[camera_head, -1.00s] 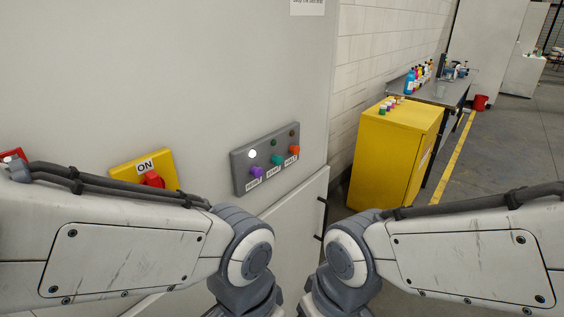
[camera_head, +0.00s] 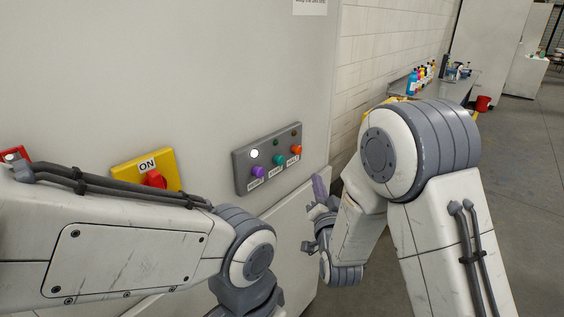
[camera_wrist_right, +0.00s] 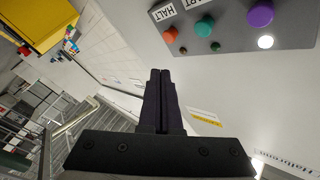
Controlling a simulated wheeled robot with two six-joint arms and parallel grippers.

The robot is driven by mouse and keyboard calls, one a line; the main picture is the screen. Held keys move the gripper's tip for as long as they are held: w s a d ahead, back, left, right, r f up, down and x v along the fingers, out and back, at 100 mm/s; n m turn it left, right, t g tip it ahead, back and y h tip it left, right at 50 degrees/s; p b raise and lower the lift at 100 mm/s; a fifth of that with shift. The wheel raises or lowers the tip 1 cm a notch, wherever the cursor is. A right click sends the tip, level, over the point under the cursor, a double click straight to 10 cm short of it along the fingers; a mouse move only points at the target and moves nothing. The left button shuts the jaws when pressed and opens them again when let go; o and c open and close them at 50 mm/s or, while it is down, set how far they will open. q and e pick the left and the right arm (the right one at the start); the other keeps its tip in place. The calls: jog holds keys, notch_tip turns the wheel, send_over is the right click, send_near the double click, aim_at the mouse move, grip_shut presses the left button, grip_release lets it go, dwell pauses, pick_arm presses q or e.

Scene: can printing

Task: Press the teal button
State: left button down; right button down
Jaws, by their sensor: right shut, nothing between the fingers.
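The teal button (camera_head: 278,159) is the middle one of three on a grey panel (camera_head: 240,179) fixed to a large pale machine. A purple button (camera_head: 258,172) is to its left and an orange one (camera_head: 296,150) to its right. My right gripper (camera_head: 319,184) is shut and empty, to the right of the panel and apart from it. In the right wrist view the shut fingers (camera_wrist_right: 160,76) point toward the machine, with the teal button (camera_wrist_right: 204,27) up and to their right. My left gripper is out of view; only its arm shows.
A yellow plate with a red knob (camera_head: 153,179), labelled ON, is on the machine left of the panel. A white lamp (camera_head: 254,154) is lit on the panel.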

aim_at(279, 160)
jog(key=shift+d+r, duration=0.15)
jog(key=w+a+p, duration=0.1)
jog(key=w+a, duration=0.4)
jog(key=a, duration=0.2)
dwell(0.6)
jog(key=shift+w+a, duration=0.1)
dwell(1.8)
